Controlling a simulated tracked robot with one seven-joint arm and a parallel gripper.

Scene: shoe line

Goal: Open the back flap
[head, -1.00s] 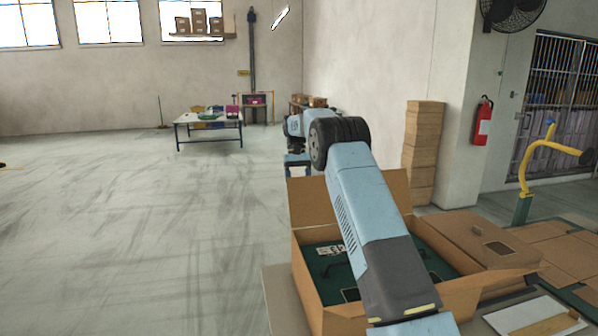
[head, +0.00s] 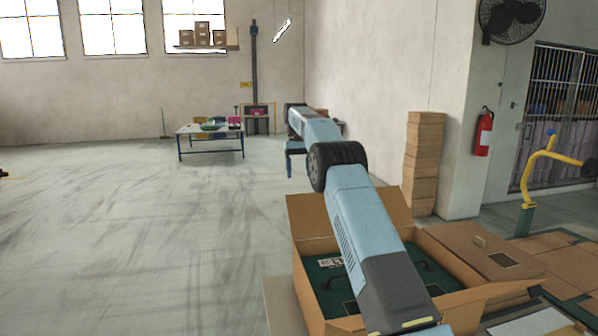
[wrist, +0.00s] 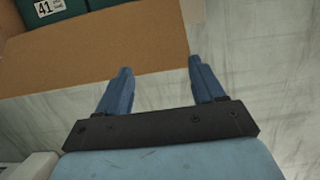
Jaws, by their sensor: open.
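An open cardboard box (head: 310,292) stands at the lower middle of the head view, with green shoe boxes (head: 328,279) inside. Its back flap (head: 311,218) stands up at the far side, partly hidden behind my arm. In the wrist view the flap (wrist: 95,50) is a broad brown panel, with a green shoe box (wrist: 100,4) labelled 41 above it. My gripper (wrist: 159,64) is open and empty, its two blue fingers apart at the flap's lower edge. The right fingertip is near the flap's corner; contact cannot be told. The head view does not clearly show the gripper.
A closed cardboard box (head: 478,250) sits right of the open one. A carton stack (head: 424,160) stands by the wall, with a yellow post (head: 533,165) further right. A table (head: 210,132) is far back. The floor at left is clear.

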